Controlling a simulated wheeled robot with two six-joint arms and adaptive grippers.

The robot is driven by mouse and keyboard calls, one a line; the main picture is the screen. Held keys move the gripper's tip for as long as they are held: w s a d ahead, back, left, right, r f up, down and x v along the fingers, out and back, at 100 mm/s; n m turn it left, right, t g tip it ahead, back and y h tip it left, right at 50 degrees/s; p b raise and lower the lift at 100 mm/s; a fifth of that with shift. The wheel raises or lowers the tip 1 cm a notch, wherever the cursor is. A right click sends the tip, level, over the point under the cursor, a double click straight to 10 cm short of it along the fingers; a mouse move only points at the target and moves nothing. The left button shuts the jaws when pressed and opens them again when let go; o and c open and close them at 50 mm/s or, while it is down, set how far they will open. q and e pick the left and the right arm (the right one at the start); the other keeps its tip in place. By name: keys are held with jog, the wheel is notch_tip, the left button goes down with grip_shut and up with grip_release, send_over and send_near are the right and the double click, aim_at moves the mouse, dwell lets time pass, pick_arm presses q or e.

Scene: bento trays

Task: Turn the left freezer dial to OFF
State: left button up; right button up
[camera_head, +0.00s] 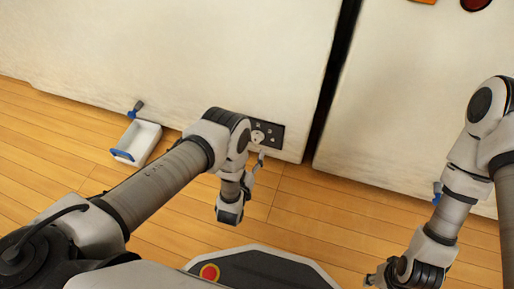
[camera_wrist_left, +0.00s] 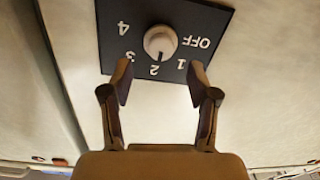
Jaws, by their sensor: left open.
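The freezer dial (camera_wrist_left: 160,42) is a round pale knob on a dark plate (camera_wrist_left: 112,45) marked 4, 3, 2, 1 and OFF. Its dark notch points at 2. In the head view the dial (camera_head: 257,136) sits low on the left white freezer (camera_head: 200,60), near its right edge. My left gripper (camera_wrist_left: 160,83) is open and empty in the left wrist view, its two fingertips just short of the knob and spread wider than it. It also shows in the head view (camera_head: 258,161), just below the plate. My right gripper (camera_head: 373,280) is at the bottom right, apart from the freezers, its jaws unclear.
A white tray (camera_head: 153,131) with a blue handle (camera_head: 122,155) stands on the wooden floor (camera_head: 300,215) left of my left arm. A small blue-handled tap (camera_head: 136,109) is above it. A dark gap separates the left freezer from the right freezer (camera_head: 400,110).

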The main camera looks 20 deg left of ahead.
aim_at(255, 141)
pick_arm(q)
jog(key=w+b, duration=0.1)
jog(key=w, duration=0.1)
jog(key=w+b, duration=0.1)
jog(key=w, duration=0.1)
jog(key=shift+w+f, duration=0.2)
jog(key=shift+w, duration=0.2)
jog(key=shift+w+r, duration=0.1)
jog(key=shift+w, duration=0.2)
jog(key=shift+a, duration=0.1)
grip_shut()
pick_arm(e)
notch_tip(255, 141, down, 3)
jog(key=shift+r, duration=0.1)
